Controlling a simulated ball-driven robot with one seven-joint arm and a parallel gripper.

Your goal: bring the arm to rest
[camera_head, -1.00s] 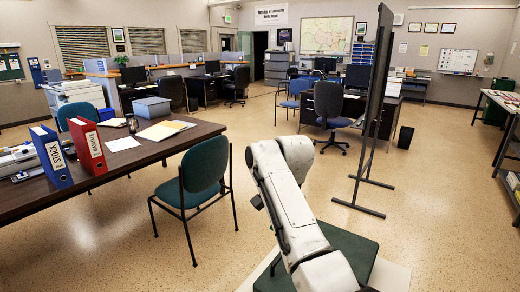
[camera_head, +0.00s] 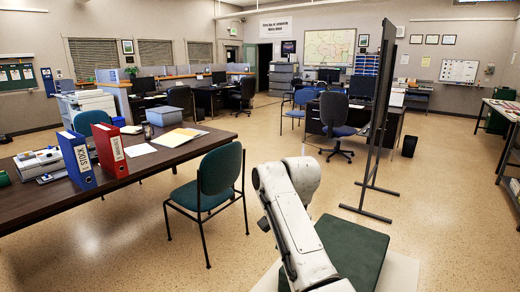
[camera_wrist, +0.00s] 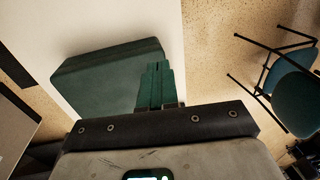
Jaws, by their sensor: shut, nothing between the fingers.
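My white arm reaches up from the lower right of the head view and is folded over at its elbow. My gripper is hidden there behind the arm. In the wrist view my gripper (camera_wrist: 160,66) shows green fingers pressed together with nothing between them. Behind the fingers is a dark green padded block (camera_wrist: 100,75) on a white base. The green pad also shows in the head view (camera_head: 352,250), beside and behind the arm. I cannot tell how far the fingers are from it.
A dark table (camera_head: 190,150) with a blue binder (camera_head: 77,160) and a red binder (camera_head: 109,150) stands at left. A green chair (camera_head: 214,180) is just left of my arm. A dark standing board (camera_head: 380,110) is to the right. Floor at far right is open.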

